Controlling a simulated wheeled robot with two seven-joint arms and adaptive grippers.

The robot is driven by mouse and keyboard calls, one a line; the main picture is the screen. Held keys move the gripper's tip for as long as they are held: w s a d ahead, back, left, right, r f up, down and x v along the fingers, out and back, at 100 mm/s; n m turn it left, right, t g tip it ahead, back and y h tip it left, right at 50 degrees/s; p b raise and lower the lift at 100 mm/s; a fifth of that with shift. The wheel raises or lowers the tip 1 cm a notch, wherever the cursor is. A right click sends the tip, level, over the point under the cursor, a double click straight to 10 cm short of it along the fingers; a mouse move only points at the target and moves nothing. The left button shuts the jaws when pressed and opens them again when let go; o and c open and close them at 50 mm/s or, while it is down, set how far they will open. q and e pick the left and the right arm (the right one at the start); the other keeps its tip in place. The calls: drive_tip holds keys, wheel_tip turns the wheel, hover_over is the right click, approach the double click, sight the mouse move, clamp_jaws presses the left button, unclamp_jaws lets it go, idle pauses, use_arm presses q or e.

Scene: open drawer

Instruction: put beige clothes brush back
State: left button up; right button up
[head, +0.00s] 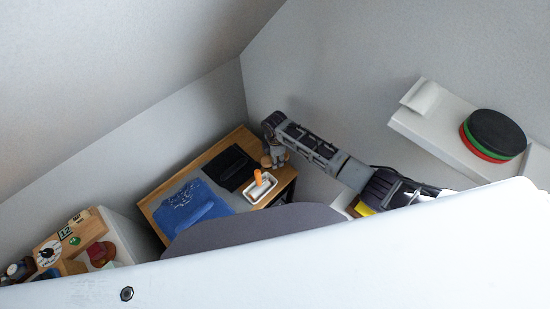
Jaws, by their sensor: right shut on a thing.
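My right arm comes in from the right, and its gripper (272,153) is over the far right corner of a wooden table (154,200). It is shut on a small brownish-beige thing (279,154), which may be the beige clothes brush. The fingers and the thing are small in this view, so its shape and whether it touches the table cannot be told. My left gripper is not in view. No open drawer shows; the table's near side is hidden.
On the table are a black flat thing (229,167), a white tray (252,197) with an orange-handled thing (258,177), and a blue item (188,208). A cluttered unit (121,229) stands left. A white shelf (440,125) with stacked round discs (494,133) is right.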

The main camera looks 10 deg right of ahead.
drive_tip(key=shift+f, duration=0.6)
drive_tip(key=o, duration=0.9)
drive_tip(key=shift+r, duration=0.15)
wheel_tip(320, 180, up, 13)
idle(0.7)
idle(0.3)
